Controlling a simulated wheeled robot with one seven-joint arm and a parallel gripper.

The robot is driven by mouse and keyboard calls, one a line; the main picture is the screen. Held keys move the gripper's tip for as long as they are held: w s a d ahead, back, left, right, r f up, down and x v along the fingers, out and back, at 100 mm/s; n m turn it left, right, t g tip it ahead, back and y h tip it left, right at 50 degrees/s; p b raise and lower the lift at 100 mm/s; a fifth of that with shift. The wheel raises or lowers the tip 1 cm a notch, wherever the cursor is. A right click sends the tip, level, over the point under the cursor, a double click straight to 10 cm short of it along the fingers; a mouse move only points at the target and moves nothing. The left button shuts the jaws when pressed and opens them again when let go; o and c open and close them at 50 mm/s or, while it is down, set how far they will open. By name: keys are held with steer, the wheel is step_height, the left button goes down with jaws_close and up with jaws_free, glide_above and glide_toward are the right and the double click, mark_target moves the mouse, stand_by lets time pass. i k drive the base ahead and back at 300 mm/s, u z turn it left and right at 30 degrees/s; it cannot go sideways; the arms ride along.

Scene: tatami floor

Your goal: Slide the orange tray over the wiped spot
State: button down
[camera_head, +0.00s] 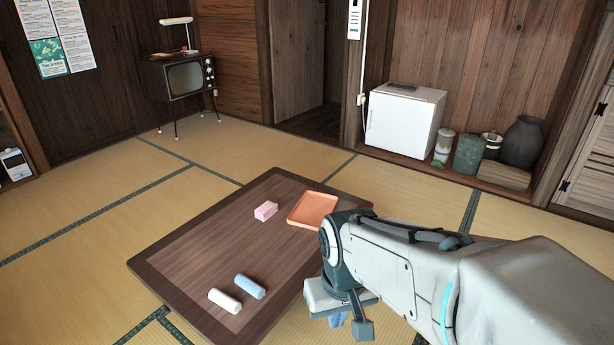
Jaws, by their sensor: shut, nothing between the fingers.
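The orange tray (314,209) lies flat on the far right part of the low brown table (215,245). It looks empty. My gripper (338,321) is shut and empty at the table's right side, nearer to me than the tray and apart from it. My arm covers part of the table's right edge. I cannot make out a wiped spot on the table top.
A pink block (266,211) sits left of the tray. A blue roll (250,286) and a white roll (225,301) lie near the table's front. The table's middle is clear. A white fridge (404,119) and an old television (186,78) stand far behind.

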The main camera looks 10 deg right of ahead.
mark_target(310, 212)
steer(key=z, duration=0.8)
steer(key=i, duration=0.9)
steer(key=z, duration=0.45)
steer(key=i, duration=1.1)
steer(key=u, duration=1.25)
steer(key=i, duration=0.65)
steer(key=u, duration=0.75)
